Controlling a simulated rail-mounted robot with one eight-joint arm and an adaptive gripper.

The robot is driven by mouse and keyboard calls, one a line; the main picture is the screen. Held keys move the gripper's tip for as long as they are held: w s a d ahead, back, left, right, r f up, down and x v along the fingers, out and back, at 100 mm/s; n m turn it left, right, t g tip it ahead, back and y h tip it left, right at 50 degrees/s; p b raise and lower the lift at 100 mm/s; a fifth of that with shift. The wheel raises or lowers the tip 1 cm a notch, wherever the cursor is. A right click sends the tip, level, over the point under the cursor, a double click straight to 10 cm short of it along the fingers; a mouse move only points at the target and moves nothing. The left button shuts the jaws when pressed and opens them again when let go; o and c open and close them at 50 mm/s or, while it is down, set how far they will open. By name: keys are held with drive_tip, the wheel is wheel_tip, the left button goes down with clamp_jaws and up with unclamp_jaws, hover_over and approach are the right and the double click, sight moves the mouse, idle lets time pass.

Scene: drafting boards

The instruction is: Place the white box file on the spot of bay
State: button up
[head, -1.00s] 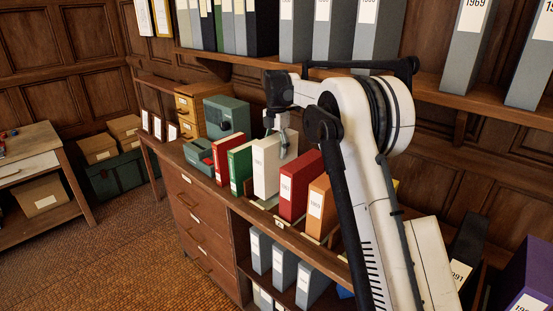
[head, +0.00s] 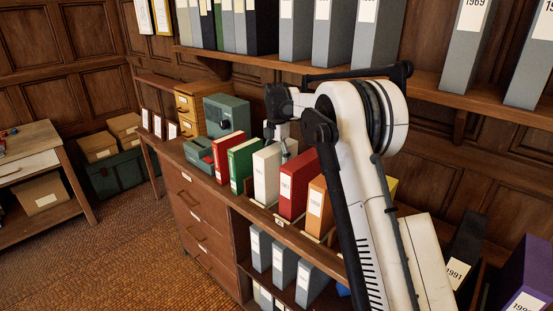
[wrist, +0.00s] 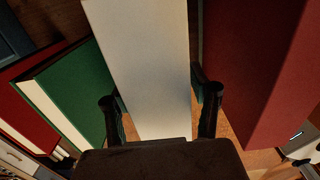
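The white box file (head: 267,174) stands upright on the counter, between the green file and a red file. My gripper (head: 287,150) is over it from above, with a finger reaching down its near side in the head view. In the wrist view my gripper (wrist: 160,112) has one dark finger on each side of the white file (wrist: 150,60), and the fingers appear closed on it. The file's base and the bay's spot beneath it are mostly hidden.
The green file (head: 243,163) and a smaller red file (head: 228,155) stand left of it. A larger red file (head: 297,185) and an orange file (head: 320,207) stand close on the right. A shelf of grey files (head: 333,30) hangs above.

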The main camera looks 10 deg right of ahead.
drive_tip(key=shift+r, duration=0.1)
wheel_tip(320, 180, up, 12)
drive_tip(key=shift+r+b, duration=0.1)
drive_tip(key=shift+b, duration=0.2)
idle(0.4)
drive_tip(key=shift+a, duration=0.1)
